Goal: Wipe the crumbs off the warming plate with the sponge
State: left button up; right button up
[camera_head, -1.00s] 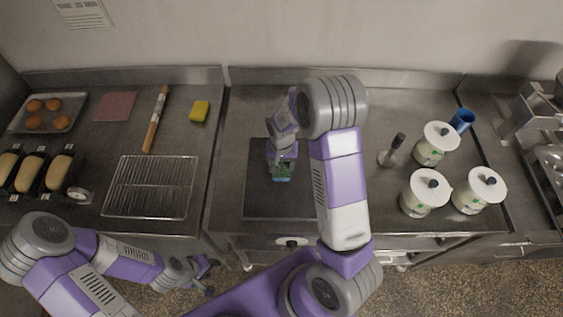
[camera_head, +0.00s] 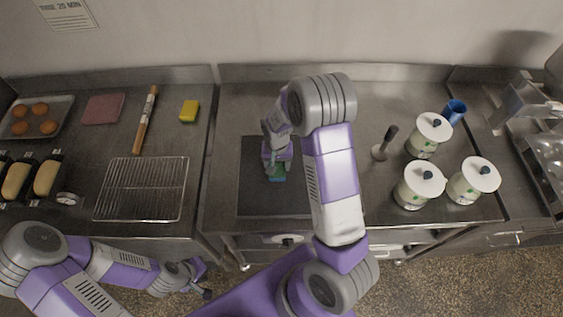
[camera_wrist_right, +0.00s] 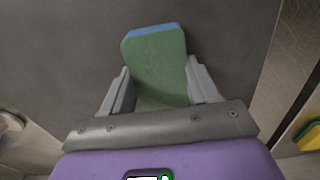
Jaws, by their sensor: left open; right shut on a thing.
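The warming plate (camera_head: 258,200) is a dark, flat square in the counter, partly covered by my right arm. My right gripper (camera_head: 275,170) is over its middle, shut on a green sponge (camera_head: 279,178) with a blue layer. In the right wrist view the sponge (camera_wrist_right: 157,62) sticks out between the two fingers, over a dark grey surface. I cannot tell whether it touches the plate. I cannot make out crumbs in either view. My left gripper (camera_head: 206,279) is open and empty, low in front of the counter.
Left of the plate are a wire rack (camera_head: 143,190), a yellow sponge (camera_head: 189,111) and a rolling pin (camera_head: 146,120). To the right stand a handled tool (camera_head: 385,145), several white canisters (camera_head: 419,187) and a blue cup (camera_head: 455,110). The counter behind the plate is clear.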

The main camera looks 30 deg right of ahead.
jog(key=shift+w+a, duration=0.15)
jog(key=shift+a, duration=0.25)
jog(key=shift+w+r+p, duration=0.1)
jog(key=shift+r+p, duration=0.6)
jog(key=shift+r, duration=0.5)
notch_tip(320, 180, up, 2)
jog(key=shift+r+p, duration=0.15)
jog(key=shift+p, duration=0.7)
jog(key=shift+r+p, duration=0.55)
jog(key=shift+r, duration=0.15)
jog(key=shift+r+p, duration=0.7)
jog(key=shift+r, duration=0.3)
jog(key=shift+f, duration=0.1)
